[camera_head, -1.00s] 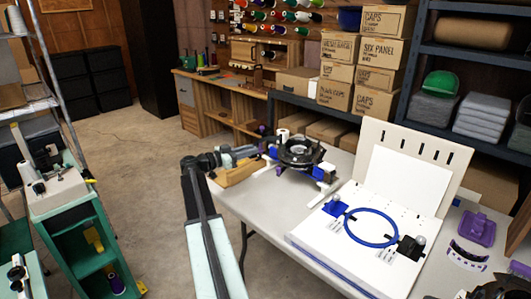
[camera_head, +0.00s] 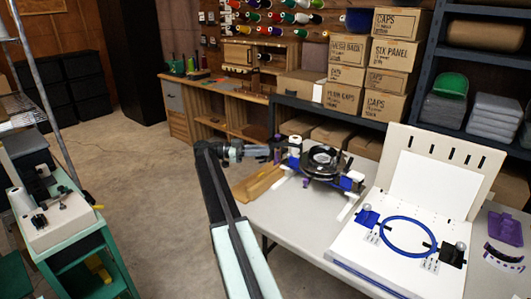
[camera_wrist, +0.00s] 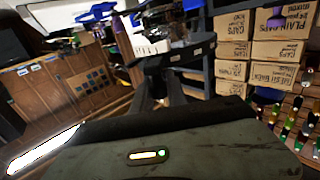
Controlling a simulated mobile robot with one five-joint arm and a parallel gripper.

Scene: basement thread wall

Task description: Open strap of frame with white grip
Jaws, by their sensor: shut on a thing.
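The black round cap frame (camera_head: 322,162) sits on a blue and white stand at the table's left end. A white cylindrical grip (camera_head: 295,146) stands at its left side. My gripper (camera_head: 274,152) reaches in from the left, beside this grip, shut on a part of the frame. In the wrist view, the dark jaws (camera_wrist: 160,92) meet the black curved band (camera_wrist: 182,58), and white and purple parts show just beyond. The exact part between the fingertips is blurred and partly hidden, so I cannot tell whether the strap is open.
A wooden block (camera_head: 255,184) lies near the table's left edge below my arm. A white board with a blue hoop (camera_head: 410,236) stands to the right. Cardboard boxes (camera_head: 388,60) are stacked behind. A green cart (camera_head: 75,240) stands at left, with open floor between.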

